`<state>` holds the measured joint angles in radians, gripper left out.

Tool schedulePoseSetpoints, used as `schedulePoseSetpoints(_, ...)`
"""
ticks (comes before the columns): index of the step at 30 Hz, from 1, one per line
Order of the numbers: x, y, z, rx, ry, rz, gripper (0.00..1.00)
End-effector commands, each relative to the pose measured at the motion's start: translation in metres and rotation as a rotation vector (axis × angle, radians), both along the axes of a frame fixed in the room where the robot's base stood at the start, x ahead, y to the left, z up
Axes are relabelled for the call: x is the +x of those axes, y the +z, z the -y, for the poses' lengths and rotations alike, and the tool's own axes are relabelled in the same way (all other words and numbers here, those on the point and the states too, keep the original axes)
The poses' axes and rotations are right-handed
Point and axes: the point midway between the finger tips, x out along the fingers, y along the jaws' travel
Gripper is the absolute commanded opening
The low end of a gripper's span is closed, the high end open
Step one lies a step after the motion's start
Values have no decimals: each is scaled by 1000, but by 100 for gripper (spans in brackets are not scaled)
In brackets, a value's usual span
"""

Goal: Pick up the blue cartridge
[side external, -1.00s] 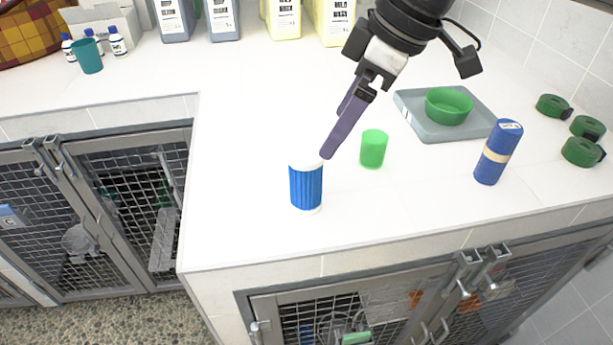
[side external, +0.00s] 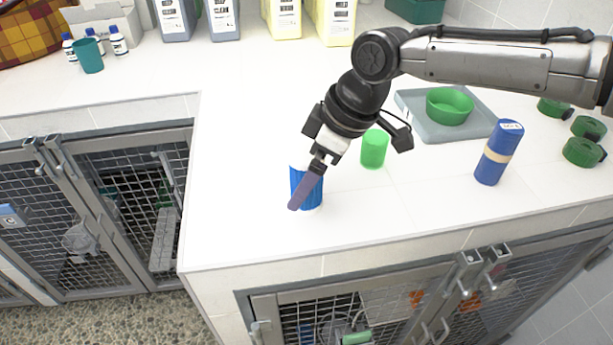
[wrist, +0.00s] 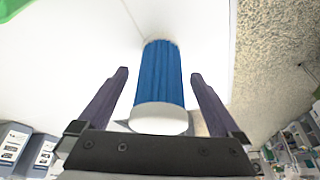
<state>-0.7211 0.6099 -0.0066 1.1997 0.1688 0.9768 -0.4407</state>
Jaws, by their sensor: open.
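The blue cartridge (side external: 313,193) is a ribbed blue cylinder with white ends, standing upright on the white counter near its front left corner. My gripper (side external: 293,207) is down at the cartridge in the side external view and partly covers it. In the wrist view the cartridge (wrist: 160,78) stands between the two open purple fingers of my gripper (wrist: 158,75), with a visible gap on each side. Its white end faces the wrist camera.
A green cup (side external: 374,149) stands close behind to the right. A blue roll with a tan band (side external: 498,152) stands further right. A grey tray (side external: 425,128) holds a green bowl (side external: 450,106). The counter's front edge is near; its left part is clear.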

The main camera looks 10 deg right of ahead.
Motion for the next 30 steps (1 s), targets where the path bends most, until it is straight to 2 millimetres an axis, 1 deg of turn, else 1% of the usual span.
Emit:
schedulePoseSetpoints(6, 0, -1, -1, 0, 0, 0, 100)
schedulePoseSetpoints(7, 0, -1, -1, 0, 0, 0, 98)
schedulePoseSetpoints(22, 0, -1, 0, 0, 0, 0, 8)
schedulePoseSetpoints(30, 0, 1, 0, 1, 0, 2, 7)
